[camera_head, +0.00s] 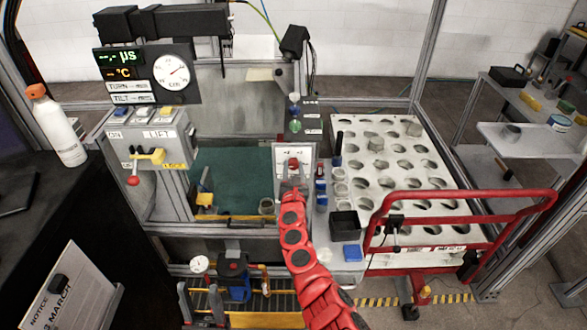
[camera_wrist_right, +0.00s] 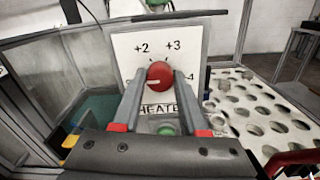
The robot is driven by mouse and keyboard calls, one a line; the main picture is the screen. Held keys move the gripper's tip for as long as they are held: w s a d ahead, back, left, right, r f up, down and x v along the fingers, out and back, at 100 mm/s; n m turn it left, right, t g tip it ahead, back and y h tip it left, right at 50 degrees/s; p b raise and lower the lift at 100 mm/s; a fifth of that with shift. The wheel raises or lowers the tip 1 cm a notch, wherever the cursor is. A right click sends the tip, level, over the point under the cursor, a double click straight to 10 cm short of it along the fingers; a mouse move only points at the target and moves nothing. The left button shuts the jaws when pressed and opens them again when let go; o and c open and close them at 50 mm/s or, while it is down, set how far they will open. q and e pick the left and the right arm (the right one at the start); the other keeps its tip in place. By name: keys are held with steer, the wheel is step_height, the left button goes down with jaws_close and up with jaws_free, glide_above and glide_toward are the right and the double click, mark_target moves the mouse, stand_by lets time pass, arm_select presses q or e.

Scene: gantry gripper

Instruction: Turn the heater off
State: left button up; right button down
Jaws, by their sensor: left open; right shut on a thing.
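The heater's red round knob (camera_head: 293,163) sits on a white upright panel (camera_head: 281,155) at the middle of the head view. In the right wrist view the knob (camera_wrist_right: 158,73) has a white mark pointing left. The panel (camera_wrist_right: 128,50) there shows "+2", "+3", part of a "4" and a partly hidden "HEATER" label. My right gripper (camera_head: 293,180) is shut on the knob, one finger on each side of its lower part.
A green round part (camera_wrist_right: 166,130) sits below the knob between my fingers. A tray with round holes (camera_head: 400,200) and a red rail (camera_head: 450,193) stand on the right. The lift box (camera_head: 150,140) stands on the left. A gauge display (camera_head: 172,71) is above it.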

steer(key=shift+f, duration=0.15)
steer(key=shift+c, duration=2.2)
jaws_free()
steer(key=shift+s+r+p, duration=0.3)
steer(key=shift+s+p, duration=0.3)
steer(key=shift+p, duration=0.05)
steer(key=s, duration=1.6)
steer(key=shift+s+f+p, duration=0.15)
steer(key=shift+f+p, duration=0.1)
steer(key=shift+p, duration=0.05)
